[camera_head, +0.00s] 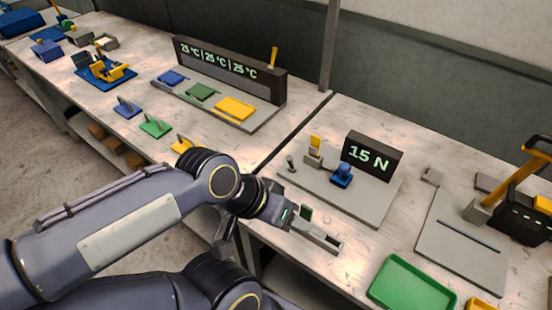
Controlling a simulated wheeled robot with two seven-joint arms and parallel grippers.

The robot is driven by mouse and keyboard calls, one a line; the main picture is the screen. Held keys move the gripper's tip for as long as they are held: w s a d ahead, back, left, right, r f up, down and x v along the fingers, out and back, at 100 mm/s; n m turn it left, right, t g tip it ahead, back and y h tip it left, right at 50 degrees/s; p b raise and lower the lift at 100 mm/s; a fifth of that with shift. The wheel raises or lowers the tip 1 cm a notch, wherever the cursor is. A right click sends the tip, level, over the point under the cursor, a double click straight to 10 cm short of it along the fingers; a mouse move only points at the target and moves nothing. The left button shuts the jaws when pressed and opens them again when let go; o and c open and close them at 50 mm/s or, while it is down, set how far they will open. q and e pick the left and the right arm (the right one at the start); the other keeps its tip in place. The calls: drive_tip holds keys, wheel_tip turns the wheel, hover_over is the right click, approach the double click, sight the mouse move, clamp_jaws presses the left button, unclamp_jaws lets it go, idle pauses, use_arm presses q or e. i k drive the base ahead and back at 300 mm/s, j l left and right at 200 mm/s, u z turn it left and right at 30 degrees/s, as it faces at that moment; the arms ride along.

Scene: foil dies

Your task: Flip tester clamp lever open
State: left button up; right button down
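The tester is a grey base plate (368,209) with a dark "15 N" display (372,157) at its back. A small lever with a yellow handle (316,142) stands roughly upright on a grey block at the plate's left. A blue fixture (341,177) sits in front of the display, and a small grey post (291,163) stands at the left edge. My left gripper (318,228) is in front of the plate's near edge, below the lever in the picture. Its fingers look apart, with nothing between them. My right gripper is out of view.
A green tray (420,287) lies at the front right, near a grey plate (462,243) and a dark machine with a yellow arm (521,176). A long temperature display (229,70) stands on the bench to the left. Bench is bare between tester and green tray.

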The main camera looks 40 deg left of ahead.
sight(289, 159)
drive_tip(key=k+u, duration=0.1)
drive_tip(key=u, duration=0.7)
drive_tip(key=k+u, duration=0.15)
drive_tip(key=u, duration=0.25)
drive_tip(key=j, duration=0.05)
